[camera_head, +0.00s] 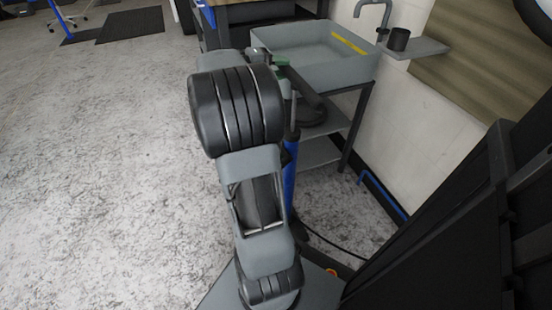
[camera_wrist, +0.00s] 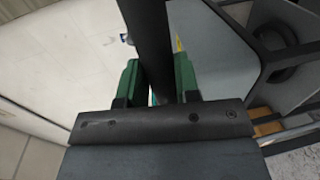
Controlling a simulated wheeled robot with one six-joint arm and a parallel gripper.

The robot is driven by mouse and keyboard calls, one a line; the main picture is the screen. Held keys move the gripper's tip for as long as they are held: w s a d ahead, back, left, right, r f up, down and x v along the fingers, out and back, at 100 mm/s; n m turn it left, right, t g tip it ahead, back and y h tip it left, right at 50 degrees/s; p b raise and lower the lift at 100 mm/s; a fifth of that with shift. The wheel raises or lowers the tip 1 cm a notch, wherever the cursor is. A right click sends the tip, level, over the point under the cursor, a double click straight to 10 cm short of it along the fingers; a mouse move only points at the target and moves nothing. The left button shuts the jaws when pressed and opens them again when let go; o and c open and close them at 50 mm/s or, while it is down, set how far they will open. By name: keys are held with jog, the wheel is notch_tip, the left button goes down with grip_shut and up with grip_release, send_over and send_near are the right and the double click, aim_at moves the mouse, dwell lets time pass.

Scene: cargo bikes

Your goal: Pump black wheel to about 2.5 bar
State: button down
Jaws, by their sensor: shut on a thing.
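My gripper (camera_head: 283,74) has green fingers, closed around a thick black bar, which looks like the handle (camera_head: 306,93) of a floor pump. In the wrist view the black handle (camera_wrist: 148,35) runs up between the two green fingers (camera_wrist: 156,82). Below the handle a thin grey rod (camera_head: 294,118) goes down into the upright blue pump barrel (camera_head: 289,178), partly hidden by my arm. The handle is raised above the barrel. A black hose (camera_head: 335,245) curves along the floor. The black wheel cannot be made out for sure, and no pressure reading is legible.
A grey sink (camera_head: 318,72) on a shelved stand is just behind the handle. A black cup (camera_head: 398,39) stands on a wall shelf. A dark ring (camera_wrist: 285,62) lies on a shelf under the sink. Open speckled floor (camera_head: 100,170) is on the left.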

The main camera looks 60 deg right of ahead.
notch_tip(320, 180, down, 13)
jog(key=b, duration=0.5)
jog(key=shift+b, duration=0.35)
jog(key=shift+c, duration=2.4)
grip_release()
jog(key=shift+r, duration=0.25)
jog(key=shift+w, duration=0.1)
jog(key=f+v, duration=0.1)
jog(key=v, duration=0.7)
jog(key=shift+w+a, duration=0.25)
jog(key=shift+a, duration=0.15)
jog(key=s+a+r+n+t+y+p, duration=0.1)
jog(key=a+r+n+t+y+p, duration=0.2)
jog(key=a+r+p, duration=1.3)
jog(key=s+a+r+n+t+y+p, duration=0.1)
jog(key=a+r+n+t+y+p, duration=0.3)
jog(key=a+r+t+y+p, duration=0.6)
jog(key=a+r+p, duration=0.7)
jog(key=r+p, duration=0.1)
jog(key=p, duration=0.8)
jog(key=shift+s+a+r+n, duration=0.25)
jog(key=shift+a+n, duration=0.05)
